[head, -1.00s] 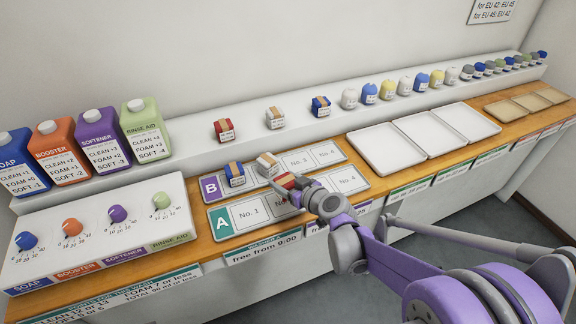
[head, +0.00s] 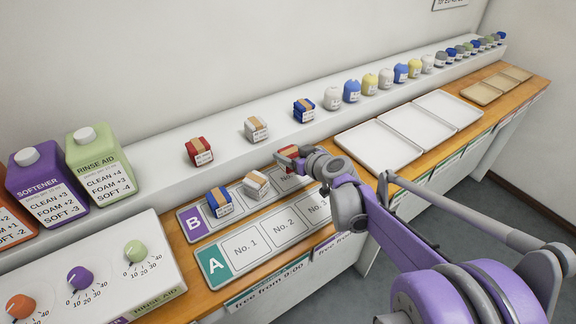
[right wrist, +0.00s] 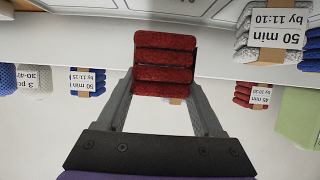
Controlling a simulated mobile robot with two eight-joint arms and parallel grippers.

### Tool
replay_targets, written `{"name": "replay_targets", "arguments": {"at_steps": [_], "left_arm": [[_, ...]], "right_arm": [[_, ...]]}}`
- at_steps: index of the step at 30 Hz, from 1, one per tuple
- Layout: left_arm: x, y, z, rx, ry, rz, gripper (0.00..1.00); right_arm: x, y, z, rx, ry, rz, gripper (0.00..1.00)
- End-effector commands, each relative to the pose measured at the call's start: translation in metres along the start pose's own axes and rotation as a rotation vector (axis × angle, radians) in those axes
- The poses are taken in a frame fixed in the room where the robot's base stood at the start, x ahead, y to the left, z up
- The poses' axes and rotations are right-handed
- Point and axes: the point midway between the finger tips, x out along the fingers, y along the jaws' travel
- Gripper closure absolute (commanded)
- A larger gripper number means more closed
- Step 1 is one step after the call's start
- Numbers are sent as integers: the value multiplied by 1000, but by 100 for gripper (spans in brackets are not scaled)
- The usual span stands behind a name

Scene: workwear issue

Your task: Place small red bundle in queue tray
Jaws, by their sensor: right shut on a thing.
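My right gripper (head: 288,157) is shut on a small red bundle (head: 291,161), which it holds above the back tray marked B (head: 181,222), around slot No. 3. The right wrist view shows the red folded layers (right wrist: 165,65) between the two fingers. Tray B carries a blue bundle (head: 219,203) at its left and a grey bundle (head: 256,184) beside it. The front tray marked A (head: 213,267) shows bare slots No. 1, No. 2 and No. 3; my arm hides its right end. My left gripper is out of view.
On the ledge behind stand another red bundle (head: 199,152), a grey one (head: 256,130) and a blue one (head: 304,111). Several small bags line the ledge to the right. Empty white trays (head: 378,150) lie at the right. A dosing panel (head: 105,270) stands at left.

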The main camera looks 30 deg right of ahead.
Motion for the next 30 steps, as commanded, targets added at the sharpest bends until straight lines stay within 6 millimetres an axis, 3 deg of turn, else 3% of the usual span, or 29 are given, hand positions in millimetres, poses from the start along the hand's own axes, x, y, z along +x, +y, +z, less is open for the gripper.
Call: {"name": "replay_targets", "arguments": {"at_steps": [10,21,22,26,30], "left_arm": [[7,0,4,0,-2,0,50],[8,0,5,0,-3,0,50],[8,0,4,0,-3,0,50],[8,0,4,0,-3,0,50],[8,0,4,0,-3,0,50]], "right_arm": [[15,0,36,0,0,-1,89],[17,0,41,0,0,-1,89],[17,-1,40,0,0,-1,26],[16,-1,40,0,0,-1,3],[16,-1,40,0,0,-1,2]]}}
